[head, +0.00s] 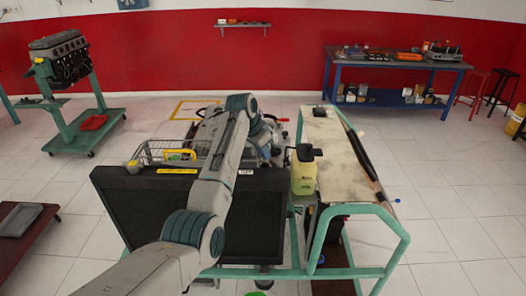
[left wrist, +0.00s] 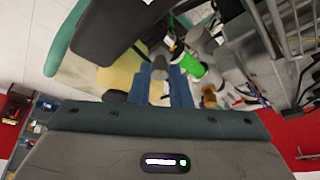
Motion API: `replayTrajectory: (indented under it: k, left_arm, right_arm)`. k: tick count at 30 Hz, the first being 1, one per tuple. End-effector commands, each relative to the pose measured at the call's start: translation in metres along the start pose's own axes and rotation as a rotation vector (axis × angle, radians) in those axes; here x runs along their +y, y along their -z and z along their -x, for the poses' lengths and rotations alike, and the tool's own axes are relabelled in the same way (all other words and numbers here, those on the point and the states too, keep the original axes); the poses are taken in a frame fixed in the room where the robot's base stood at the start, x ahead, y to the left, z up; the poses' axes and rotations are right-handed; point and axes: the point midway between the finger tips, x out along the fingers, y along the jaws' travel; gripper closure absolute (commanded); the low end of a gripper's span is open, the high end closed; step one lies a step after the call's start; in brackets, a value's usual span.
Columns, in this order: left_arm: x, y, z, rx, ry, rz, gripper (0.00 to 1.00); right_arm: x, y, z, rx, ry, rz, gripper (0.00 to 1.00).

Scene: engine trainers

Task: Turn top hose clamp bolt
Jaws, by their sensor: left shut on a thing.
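My left gripper (left wrist: 160,78) shows its two blue fingers in the left wrist view, shut on a small grey part between the tips, which looks like the top hose clamp bolt (left wrist: 159,64). A bright green ring (left wrist: 190,67) sits just right of the fingers, close to a pale hose-like part. In the head view my left arm reaches over the black radiator (head: 130,212) toward the engine. The arm hides the fingers, the bolt and much of the engine there. My right gripper is in neither view.
A yellow-green bottle (head: 304,175) stands right of my arm, beside a long worn board (head: 335,150) on the green frame (head: 395,250). A wire basket (head: 150,152) is behind the radiator. A blue workbench (head: 390,97) stands at the back right.

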Motion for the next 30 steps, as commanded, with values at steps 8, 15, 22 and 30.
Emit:
replayTrajectory:
  k: [8, 15, 22, 30]
  left_arm:
    - [-0.004, 0.001, 0.001, 0.003, -0.096, -0.240, 1.00]
    - [-0.006, 0.001, -0.001, 0.003, -0.173, -0.426, 1.00]
    - [-0.007, 0.002, -0.001, 0.003, -0.227, -0.557, 1.00]
    - [-0.007, 0.004, 0.000, 0.004, -0.259, -0.635, 1.00]
  right_arm:
    - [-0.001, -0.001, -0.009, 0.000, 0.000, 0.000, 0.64]
    - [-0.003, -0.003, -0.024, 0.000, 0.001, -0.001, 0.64]
    - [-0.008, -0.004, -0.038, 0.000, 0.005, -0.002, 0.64]
    - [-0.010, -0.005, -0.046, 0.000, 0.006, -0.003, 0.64]
